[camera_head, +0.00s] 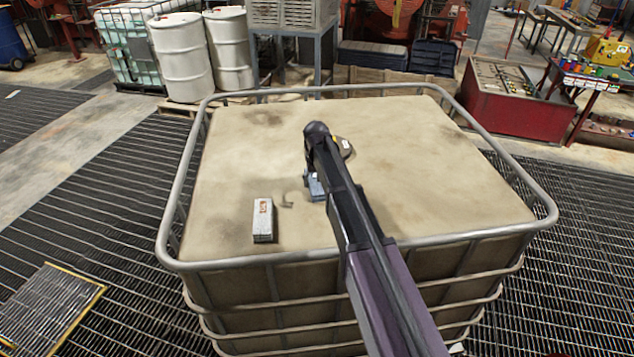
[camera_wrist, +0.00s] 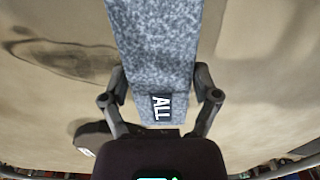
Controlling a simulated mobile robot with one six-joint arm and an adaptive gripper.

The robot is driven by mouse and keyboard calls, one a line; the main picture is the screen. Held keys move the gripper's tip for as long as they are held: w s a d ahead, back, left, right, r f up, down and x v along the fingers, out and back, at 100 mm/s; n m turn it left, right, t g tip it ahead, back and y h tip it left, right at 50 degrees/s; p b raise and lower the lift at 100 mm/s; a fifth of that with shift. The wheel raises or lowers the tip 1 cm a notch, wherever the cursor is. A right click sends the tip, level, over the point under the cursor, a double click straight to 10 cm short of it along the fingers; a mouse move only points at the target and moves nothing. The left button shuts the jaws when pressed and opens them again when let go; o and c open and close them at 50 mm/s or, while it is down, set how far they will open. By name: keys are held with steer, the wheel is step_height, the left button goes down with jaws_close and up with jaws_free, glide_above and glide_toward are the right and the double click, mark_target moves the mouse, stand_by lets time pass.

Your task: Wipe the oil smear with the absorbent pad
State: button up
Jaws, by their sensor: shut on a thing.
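My gripper (camera_wrist: 160,82) is shut on the pad, one finger on each side. The oil smear is a dark, ring-edged stain on the tan top, left of the pad in the wrist view (camera_wrist: 62,60). In the head view a small dark mark (camera_head: 287,200) left of the pad looks like it. I cannot tell whether the pad touches the surface.
The tan tank top (camera_head: 405,150) has a raised metal rail (camera_head: 180,190) around it. A pale grey box with an orange label (camera_head: 263,220) stands left of the pad near the front. A dark object (camera_head: 344,147) lies behind my arm. The top's right side is clear.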

mark_target(362, 178)
steer(key=shift+d, duration=0.2)
steer(key=shift+d+f, duration=0.1)
steer(key=shift+d, duration=1.7)
steer(key=shift+w, duration=0.1)
steer(key=shift+d, duration=0.2)
steer(key=shift+w+d, duration=0.15)
steer(key=shift+d, duration=0.7)
steer(key=shift+w+d, duration=0.1)
steer(key=shift+d, duration=0.75)
steer(key=shift+w+d, duration=0.1)
steer(key=shift+d, duration=1.8)
steer(key=shift+d, duration=0.1)
steer(key=shift+w+d, duration=0.15)
steer(key=shift+d, duration=0.75)
steer(key=shift+w+d, duration=0.1)
steer(key=shift+d, duration=0.8)
